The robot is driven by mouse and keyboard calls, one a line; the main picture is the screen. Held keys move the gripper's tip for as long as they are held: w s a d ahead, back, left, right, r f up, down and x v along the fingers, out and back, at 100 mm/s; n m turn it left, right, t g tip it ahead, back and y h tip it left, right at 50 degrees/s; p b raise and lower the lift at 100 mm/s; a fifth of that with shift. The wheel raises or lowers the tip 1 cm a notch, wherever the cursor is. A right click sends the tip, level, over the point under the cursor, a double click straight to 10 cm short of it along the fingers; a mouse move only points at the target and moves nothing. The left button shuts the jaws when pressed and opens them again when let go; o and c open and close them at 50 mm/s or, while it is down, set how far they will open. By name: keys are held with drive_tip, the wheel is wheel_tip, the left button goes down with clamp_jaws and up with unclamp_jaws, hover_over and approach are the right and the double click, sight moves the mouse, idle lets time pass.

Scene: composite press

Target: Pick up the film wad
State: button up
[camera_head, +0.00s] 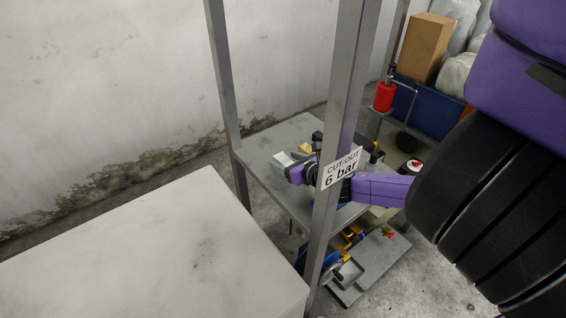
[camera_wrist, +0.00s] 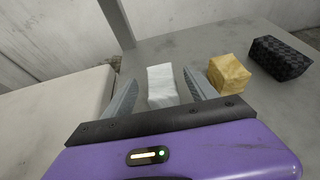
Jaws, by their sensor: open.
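A small white crumpled block, which looks like the film wad (camera_wrist: 162,86), lies on the grey shelf (camera_wrist: 185,48). In the wrist view it sits between the two fingers of my gripper (camera_wrist: 159,80), with a gap on each side. The fingers are open and hold nothing. In the head view the white wad (camera_head: 283,159) shows at the left of my purple gripper (camera_head: 288,168), on the shelf inside the metal frame.
A tan-yellow block (camera_wrist: 229,74) and a black textured block (camera_wrist: 280,58) stand right of the wad. A frame post (camera_head: 345,120) with a "CUT-OUT 6 bar" sign (camera_head: 341,168) partly hides my arm. A pale table (camera_head: 150,250) is at left. A red canister (camera_head: 384,96) stands behind.

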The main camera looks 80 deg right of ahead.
sight(280, 159)
drive_tip(key=x, duration=0.4)
drive_tip(key=shift+f, duration=0.15)
drive_tip(key=c, duration=1.4)
